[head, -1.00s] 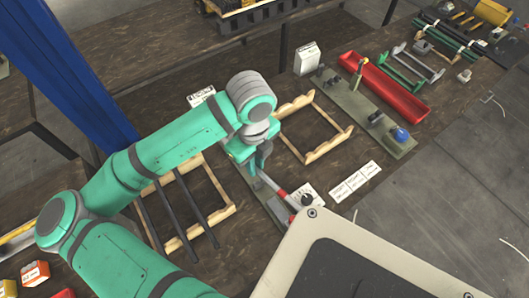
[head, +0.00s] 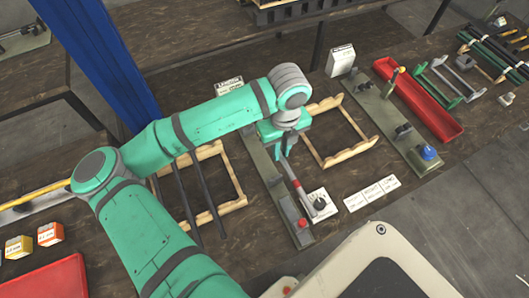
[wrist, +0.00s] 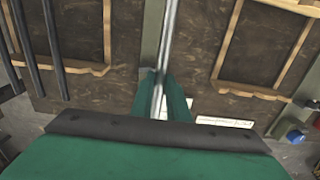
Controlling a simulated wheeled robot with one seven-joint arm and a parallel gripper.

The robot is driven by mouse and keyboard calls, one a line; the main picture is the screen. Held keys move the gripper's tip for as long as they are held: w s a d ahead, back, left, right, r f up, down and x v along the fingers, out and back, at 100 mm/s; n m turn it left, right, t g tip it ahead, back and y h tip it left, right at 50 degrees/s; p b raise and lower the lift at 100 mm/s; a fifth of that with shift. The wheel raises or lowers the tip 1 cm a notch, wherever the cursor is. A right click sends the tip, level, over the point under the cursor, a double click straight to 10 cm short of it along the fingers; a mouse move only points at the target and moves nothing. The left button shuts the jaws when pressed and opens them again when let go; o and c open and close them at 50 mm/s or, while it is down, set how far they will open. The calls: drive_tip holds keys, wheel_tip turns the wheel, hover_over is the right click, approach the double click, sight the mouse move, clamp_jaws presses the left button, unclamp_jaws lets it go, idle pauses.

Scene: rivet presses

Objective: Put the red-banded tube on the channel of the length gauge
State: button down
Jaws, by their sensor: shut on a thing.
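My gripper (head: 285,152) is shut on the red-banded tube (head: 291,172), a grey tube whose red band (head: 297,184) shows below the fingers in the head view. The tube slants toward the near end of the length gauge (head: 262,165), a long grey-green bar with a red block (head: 303,223) at its near end. In the wrist view the tube (wrist: 168,35) runs between the fingers (wrist: 160,85), beside or over the gauge bar (wrist: 151,40). I cannot tell whether the tube touches the channel. The gripper hides part of the gauge.
A wooden rack with dark rods (head: 238,190) stands left of the gauge, and an empty wooden rack (head: 370,153) stands right. A black knob (head: 320,204) on a white card is close to the tube's near end. A red tray (head: 440,125) lies further right.

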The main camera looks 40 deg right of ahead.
drive_tip(key=w+f, duration=0.2)
drive_tip(key=f, duration=0.1)
drive_tip(key=w+f, duration=0.2)
drive_tip(key=f, duration=0.1)
drive_tip(key=w+f, duration=0.2)
drive_tip(key=f, duration=0.1)
drive_tip(key=shift+a+f, duration=0.1)
drive_tip(key=shift+a, duration=0.25)
drive_tip(key=shift+a+f, duration=0.1)
drive_tip(key=shift+f, duration=0.05)
drive_tip(key=shift+w, duration=0.1)
drive_tip(key=c, duration=1.7)
unclamp_jaws()
drive_tip(key=shift+f, duration=0.1)
drive_tip(key=shift+w, duration=0.1)
wheel_tip(320, 180, up, 12)
drive_tip(key=shift+r, duration=0.1)
